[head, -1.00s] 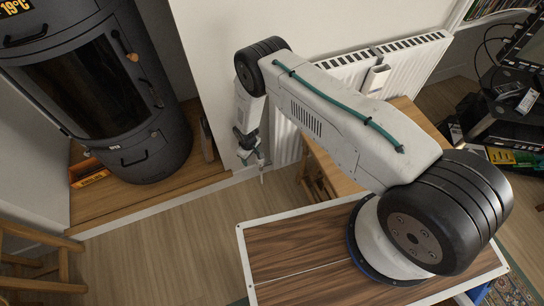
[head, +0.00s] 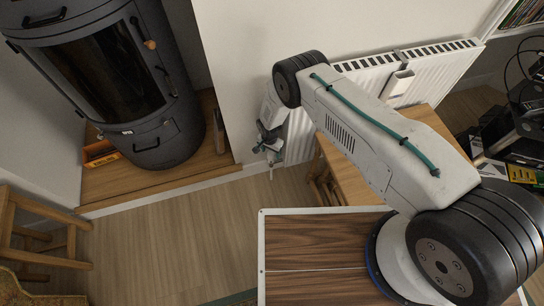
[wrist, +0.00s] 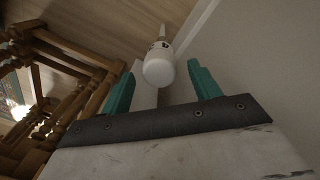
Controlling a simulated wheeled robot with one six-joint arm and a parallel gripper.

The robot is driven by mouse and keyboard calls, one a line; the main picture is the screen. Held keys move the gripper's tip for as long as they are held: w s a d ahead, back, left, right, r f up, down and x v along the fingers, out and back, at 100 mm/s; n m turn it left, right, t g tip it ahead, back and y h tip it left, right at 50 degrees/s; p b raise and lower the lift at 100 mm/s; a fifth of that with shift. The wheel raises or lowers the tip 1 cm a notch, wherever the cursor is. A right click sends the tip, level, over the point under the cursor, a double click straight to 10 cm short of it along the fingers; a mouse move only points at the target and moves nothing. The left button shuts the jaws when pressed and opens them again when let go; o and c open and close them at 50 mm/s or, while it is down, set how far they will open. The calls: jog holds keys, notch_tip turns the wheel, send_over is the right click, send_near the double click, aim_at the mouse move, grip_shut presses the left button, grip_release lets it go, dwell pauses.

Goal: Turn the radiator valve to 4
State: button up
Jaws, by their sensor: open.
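The radiator valve (wrist: 159,66) shows in the wrist view as a white rounded head with dark marks and a thin pale stem beyond it. The marks are too small to read as a setting. My gripper (wrist: 164,64) has two teal fingers, spread apart, one on each side of the valve head with visible gaps; I see no contact. In the head view my gripper (head: 270,143) hangs low by the wall, at the left end of the white radiator (head: 440,72). There the gripper and arm hide most of the valve.
A wooden stool (head: 322,180) stands close to the radiator's front; wooden legs (wrist: 75,75) fill the wrist view's left. A dark stove (head: 105,85) stands left in an alcove. Another stool (head: 45,240) is at far left. The wooden floor (head: 170,240) between is clear.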

aim_at(271, 156)
jog(key=shift+f, duration=2.45)
jog(key=c, duration=1)
